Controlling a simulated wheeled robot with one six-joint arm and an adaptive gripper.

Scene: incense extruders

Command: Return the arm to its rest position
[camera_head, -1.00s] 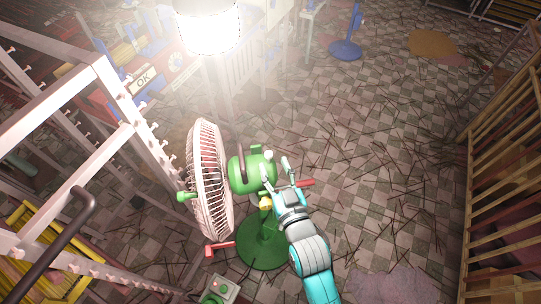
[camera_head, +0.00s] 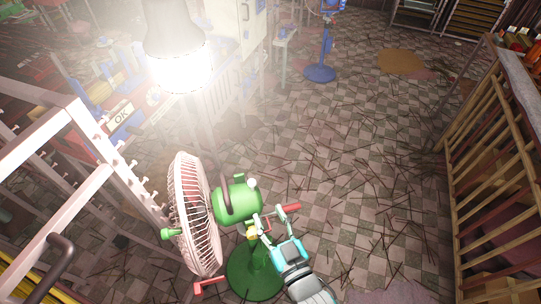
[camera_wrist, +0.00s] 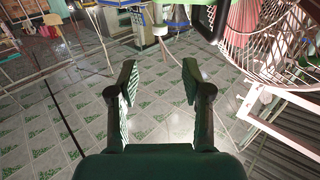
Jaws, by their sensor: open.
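My gripper (camera_head: 272,225) is at the lower middle of the head view, just right of the green pedestal fan's motor (camera_head: 236,201). Its two fingers are spread and nothing is between them. In the wrist view my gripper (camera_wrist: 158,88) is open over bare tiled floor. The fan's pale round cage (camera_head: 192,213) faces left in the head view, and its green base (camera_head: 254,274) stands on the floor. In the wrist view the fan cage (camera_wrist: 262,45) is at the upper right. I cannot tell whether a finger touches the fan.
A white metal rack (camera_head: 85,125) stands at the left. A bright lamp (camera_head: 180,65) hangs at the upper left. A slatted wooden rack (camera_head: 490,180) lines the right side. A blue stand (camera_head: 320,73) is at the back. The checkered floor (camera_head: 350,160) between is open, with scattered thin sticks.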

